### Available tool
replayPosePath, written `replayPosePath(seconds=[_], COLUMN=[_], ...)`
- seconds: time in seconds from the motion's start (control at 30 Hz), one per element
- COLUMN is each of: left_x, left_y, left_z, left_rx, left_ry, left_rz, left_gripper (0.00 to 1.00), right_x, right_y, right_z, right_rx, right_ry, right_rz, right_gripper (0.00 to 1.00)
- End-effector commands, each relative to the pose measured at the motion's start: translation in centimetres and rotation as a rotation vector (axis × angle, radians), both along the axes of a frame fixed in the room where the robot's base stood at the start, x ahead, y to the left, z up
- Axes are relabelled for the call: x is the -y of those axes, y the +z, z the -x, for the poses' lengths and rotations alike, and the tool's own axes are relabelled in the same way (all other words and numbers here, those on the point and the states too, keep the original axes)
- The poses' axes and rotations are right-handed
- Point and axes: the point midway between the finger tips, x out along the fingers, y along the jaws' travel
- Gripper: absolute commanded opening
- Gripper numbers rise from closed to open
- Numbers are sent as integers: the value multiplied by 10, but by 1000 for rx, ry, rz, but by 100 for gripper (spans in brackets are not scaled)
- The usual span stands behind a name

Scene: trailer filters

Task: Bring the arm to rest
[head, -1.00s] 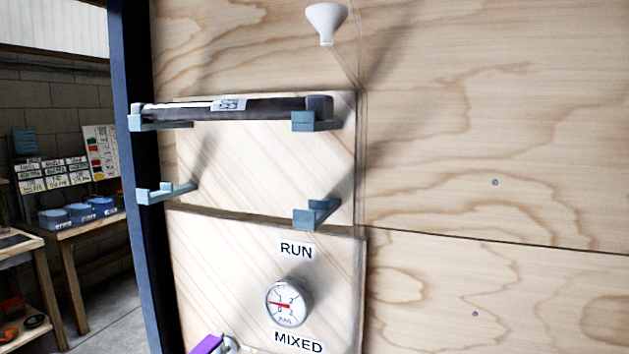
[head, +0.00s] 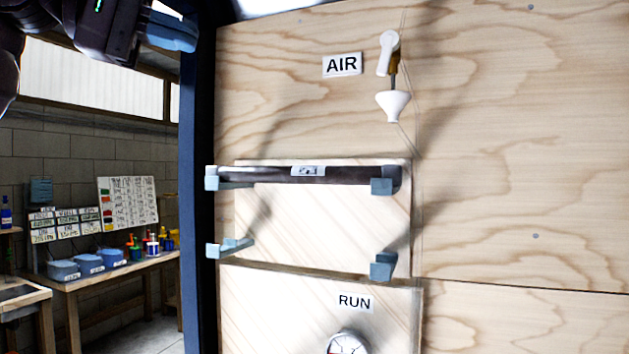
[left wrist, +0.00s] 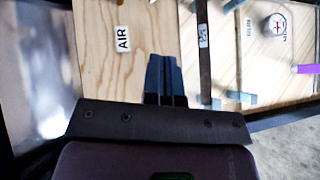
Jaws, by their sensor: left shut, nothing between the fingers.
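My left gripper (head: 172,32) shows at the top left of the head view, beside the dark blue post and left of the plywood wall. Its blue fingers also show in the left wrist view (left wrist: 165,78), side by side and shut with nothing between them. It touches nothing that I can see. My left arm is mostly cut off by the picture's top left corner. My right gripper is in neither view.
The plywood wall (head: 500,130) carries an AIR label (head: 342,64), a white lever (head: 388,54) over a white funnel (head: 393,105), a dark bar (head: 260,174) on blue brackets, and a gauge (head: 347,343). The post (head: 199,200) edges the wall. A bench (head: 110,276) stands behind left.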

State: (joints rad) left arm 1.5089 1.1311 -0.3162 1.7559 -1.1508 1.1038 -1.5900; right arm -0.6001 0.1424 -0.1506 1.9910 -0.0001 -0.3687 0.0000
Motion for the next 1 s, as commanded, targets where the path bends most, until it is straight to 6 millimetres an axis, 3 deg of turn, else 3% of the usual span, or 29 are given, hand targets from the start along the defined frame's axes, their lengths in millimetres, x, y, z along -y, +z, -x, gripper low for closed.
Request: replayPosePath(seconds=[0.27,0.57,1.0], left_x=[16,23,-4], left_y=[-64,-164,-326], left_z=[-37,-80,-119], left_rx=[-318,-857,-1673], left_ry=[-87,-183,-264], left_rz=[186,524,1133], left_gripper=[0,0,0], right_x=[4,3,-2], right_y=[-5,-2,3], right_z=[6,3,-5], right_rx=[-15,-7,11], right_ry=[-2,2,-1], right_rz=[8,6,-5], right_gripper=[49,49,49])
